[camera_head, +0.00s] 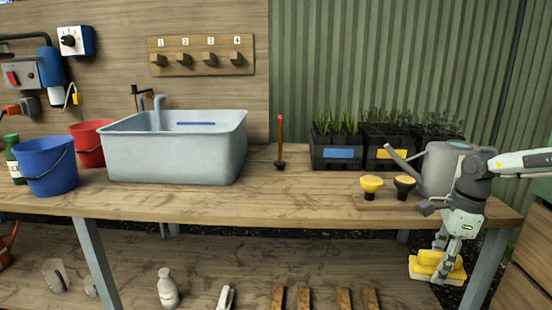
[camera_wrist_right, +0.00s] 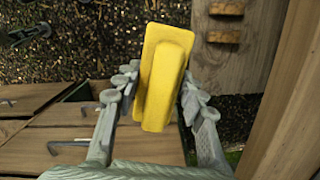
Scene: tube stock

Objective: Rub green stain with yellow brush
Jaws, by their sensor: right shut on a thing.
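The yellow brush (camera_head: 424,262) is in my right gripper (camera_head: 447,252), at the right end of the bench, in front of its edge and below the top. Its lower side looks paler. In the right wrist view the brush (camera_wrist_right: 163,75) sits between the two fingers of the right gripper (camera_wrist_right: 160,92), which are shut on its sides. I cannot make out a green stain in either view. My left gripper is not in view.
The front middle of the bench is clear.

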